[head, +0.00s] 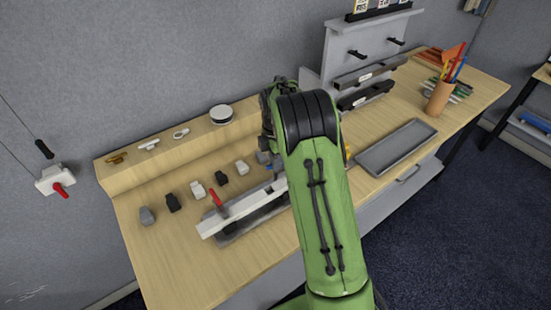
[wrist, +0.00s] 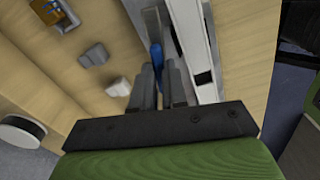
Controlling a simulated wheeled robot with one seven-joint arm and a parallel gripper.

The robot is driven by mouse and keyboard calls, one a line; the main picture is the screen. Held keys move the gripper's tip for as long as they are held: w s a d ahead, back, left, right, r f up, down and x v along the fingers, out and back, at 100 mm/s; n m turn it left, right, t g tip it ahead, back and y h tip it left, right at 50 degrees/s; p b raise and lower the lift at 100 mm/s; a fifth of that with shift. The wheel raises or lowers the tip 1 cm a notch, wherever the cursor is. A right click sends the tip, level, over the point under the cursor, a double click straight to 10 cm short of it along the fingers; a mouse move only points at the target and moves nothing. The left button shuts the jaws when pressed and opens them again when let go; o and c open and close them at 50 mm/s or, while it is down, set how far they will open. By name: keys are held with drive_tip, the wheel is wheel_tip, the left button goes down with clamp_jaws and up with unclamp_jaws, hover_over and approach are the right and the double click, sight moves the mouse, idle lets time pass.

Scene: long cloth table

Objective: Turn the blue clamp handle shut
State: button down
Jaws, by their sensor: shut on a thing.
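The blue clamp handle (wrist: 156,54) shows in the wrist view between the two grey fingers of my gripper (wrist: 159,76), which is shut on it. In the head view a small bit of the blue handle (head: 262,157) shows just left of my green arm. The arm hides most of my gripper and the handle there. The handle is beside a long pale rail (wrist: 194,40), which also shows in the head view (head: 212,226). A red clamp handle (head: 215,197) stands at the rail's left part.
Several small grey, white and black blocks (head: 197,189) stand in a row behind the rail. A raised wooden ledge (head: 185,144) carries small parts and a round tin (head: 221,114). An empty grey tray (head: 396,147) and a pencil cup (head: 437,99) are to the right.

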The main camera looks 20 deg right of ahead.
drive_tip(key=m, duration=0.4)
drive_tip(key=shift+r+m+p, duration=0.1)
drive_tip(key=shift+m+p, duration=0.2)
drive_tip(key=shift+p, duration=0.05)
drive_tip(key=m, duration=0.3)
drive_tip(key=shift+m, duration=0.4)
drive_tip(key=m+p, duration=0.1)
drive_tip(key=m, duration=0.2)
drive_tip(key=shift+w+m, duration=0.1)
drive_tip(key=shift+m, duration=1.9)
drive_tip(key=c, duration=1.2)
unclamp_jaws()
drive_tip(key=shift+o, duration=0.2)
wheel_tip(320, 180, up, 16)
drive_tip(key=p, duration=0.2)
